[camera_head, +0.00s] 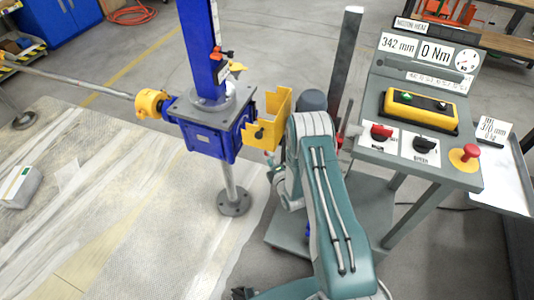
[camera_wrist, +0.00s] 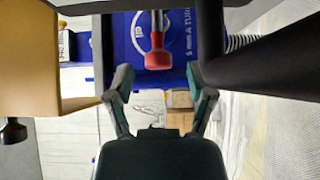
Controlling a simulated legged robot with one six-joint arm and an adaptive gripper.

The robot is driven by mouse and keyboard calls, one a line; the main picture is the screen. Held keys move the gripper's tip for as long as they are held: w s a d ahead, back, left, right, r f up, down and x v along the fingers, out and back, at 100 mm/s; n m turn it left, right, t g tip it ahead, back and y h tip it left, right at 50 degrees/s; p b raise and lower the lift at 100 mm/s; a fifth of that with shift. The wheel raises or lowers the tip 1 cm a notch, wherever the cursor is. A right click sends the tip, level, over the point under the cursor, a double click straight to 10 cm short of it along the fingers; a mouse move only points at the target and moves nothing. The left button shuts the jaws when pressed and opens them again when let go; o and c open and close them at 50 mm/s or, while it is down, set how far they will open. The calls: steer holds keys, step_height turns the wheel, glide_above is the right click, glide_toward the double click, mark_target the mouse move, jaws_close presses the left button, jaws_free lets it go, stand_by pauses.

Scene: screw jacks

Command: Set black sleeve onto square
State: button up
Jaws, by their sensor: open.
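My gripper (camera_wrist: 160,78) is open, with its two fingers apart and nothing between the pads. A red-ended lever (camera_wrist: 157,54) shows ahead between the fingertips, in front of a blue panel (camera_wrist: 185,50). A yellow bracket (camera_wrist: 22,65) is at the left of the wrist view, with a small black part (camera_wrist: 13,130) below it. In the head view the yellow bracket (camera_head: 277,113) stands at the right side of the blue screw jack (camera_head: 212,138), with a black round part (camera_head: 260,133) on it. I cannot tell which part is the black sleeve or the square.
A grey control console (camera_head: 420,110) with a red knob (camera_head: 382,132), a black knob (camera_head: 424,144) and a red stop button (camera_head: 470,151) stands at the right. A long rod (camera_head: 85,83) runs left from the jack's yellow coupling (camera_head: 150,103).

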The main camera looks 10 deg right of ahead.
steer(key=shift+w+a, duration=0.2)
steer(key=shift+w, duration=1.1)
jaws_close()
steer(key=w+a, duration=0.3)
steer(key=a, duration=0.2)
steer(key=shift+w+a, duration=0.15)
steer(key=shift+w, duration=0.1)
jaws_free()
